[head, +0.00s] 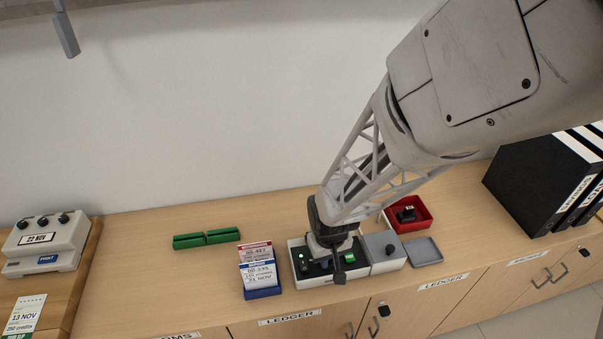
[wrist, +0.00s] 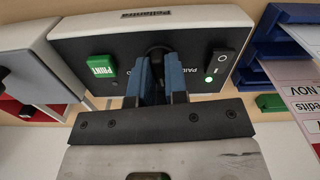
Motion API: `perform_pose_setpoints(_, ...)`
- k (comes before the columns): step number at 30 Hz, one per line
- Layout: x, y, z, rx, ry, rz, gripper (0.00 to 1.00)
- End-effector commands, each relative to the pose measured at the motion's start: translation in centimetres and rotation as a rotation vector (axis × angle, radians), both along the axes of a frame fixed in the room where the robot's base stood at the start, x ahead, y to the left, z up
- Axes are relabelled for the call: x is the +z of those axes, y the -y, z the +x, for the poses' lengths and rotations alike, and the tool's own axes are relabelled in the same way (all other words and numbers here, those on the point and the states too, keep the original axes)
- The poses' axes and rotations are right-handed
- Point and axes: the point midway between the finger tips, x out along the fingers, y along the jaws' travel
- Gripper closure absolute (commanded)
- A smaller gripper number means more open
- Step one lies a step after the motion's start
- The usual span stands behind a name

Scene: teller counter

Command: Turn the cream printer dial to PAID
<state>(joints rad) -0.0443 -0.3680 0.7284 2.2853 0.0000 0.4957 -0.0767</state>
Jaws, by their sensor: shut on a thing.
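The cream printer (head: 318,284) stands on the counter in the middle of the head view, with a black top panel. In the wrist view the panel (wrist: 120,47) carries a green PRINT button (wrist: 101,66), a rocker switch (wrist: 219,61) and a lit green lamp. Its dark dial (wrist: 157,49) is between them. My gripper (wrist: 161,62) is over the panel, its two blue fingers shut on the dial from both sides. White lettering beside the dial is partly hidden by the fingers, and I cannot tell where the pointer stands. My gripper (head: 337,268) hides the dial in the head view.
A grey box (head: 384,266) with a black knob adjoins the printer's right side. Behind it is a red tray (head: 424,223); a grey tray (head: 426,253) is at right. A blue card holder (head: 262,293) is close at left. Another printer (head: 45,240) stands far left; black binders (head: 535,185) stand right.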

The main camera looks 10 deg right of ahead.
Motion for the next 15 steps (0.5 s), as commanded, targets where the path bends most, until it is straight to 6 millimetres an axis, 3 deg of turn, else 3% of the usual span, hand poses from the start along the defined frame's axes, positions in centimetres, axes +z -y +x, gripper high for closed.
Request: perform_pose_setpoints(15, 0.05, 0.0, 0.03, 0.419, 0.0, 0.0, 1.0)
